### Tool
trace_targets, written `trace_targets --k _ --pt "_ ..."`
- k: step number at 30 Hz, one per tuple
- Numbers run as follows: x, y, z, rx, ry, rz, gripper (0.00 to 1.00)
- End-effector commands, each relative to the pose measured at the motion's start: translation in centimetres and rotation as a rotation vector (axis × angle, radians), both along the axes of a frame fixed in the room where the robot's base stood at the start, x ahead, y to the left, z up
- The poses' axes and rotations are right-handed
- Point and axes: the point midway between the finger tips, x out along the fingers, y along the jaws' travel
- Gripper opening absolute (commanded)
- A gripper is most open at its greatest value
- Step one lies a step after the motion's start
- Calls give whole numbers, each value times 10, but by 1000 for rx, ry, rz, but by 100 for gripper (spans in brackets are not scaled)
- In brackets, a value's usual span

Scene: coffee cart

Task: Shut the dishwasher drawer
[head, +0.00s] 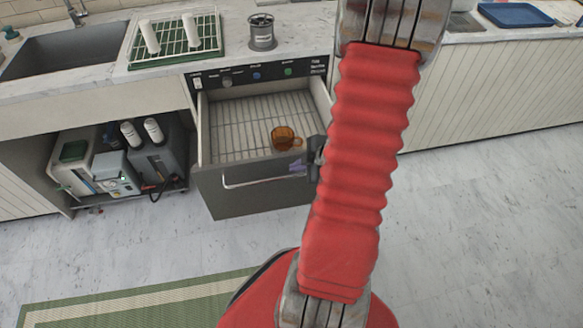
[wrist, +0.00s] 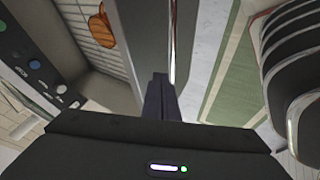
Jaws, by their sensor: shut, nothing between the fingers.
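The dishwasher drawer (head: 236,203) is pulled out under the counter, showing its dark front panel, a silver bar handle (head: 250,182) and a wire rack inside. An amber glass cup (head: 283,138) stands on the rack. My gripper (head: 297,166) is shut and empty, at the right part of the drawer front near its top edge. In the wrist view the closed fingertips (wrist: 160,82) overlap the drawer front (wrist: 146,35); I cannot tell whether they touch it. The cup (wrist: 101,26) also shows there.
The control panel (head: 260,74) is above the drawer. A green drying rack (head: 178,58), a sink (head: 65,50) and a metal canister (head: 262,33) are on the counter. Machines (head: 80,165) sit in the open bay at left. A green mat (head: 130,306) lies on clear floor.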

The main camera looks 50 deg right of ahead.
Motion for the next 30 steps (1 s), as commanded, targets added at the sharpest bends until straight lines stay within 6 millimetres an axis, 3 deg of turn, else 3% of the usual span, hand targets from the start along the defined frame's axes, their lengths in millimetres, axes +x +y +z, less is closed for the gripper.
trace_targets --k 15,30 --pt "27 2 -37 1 1 0 0" --pt "30 -1 -39 -1 -1 0 0"
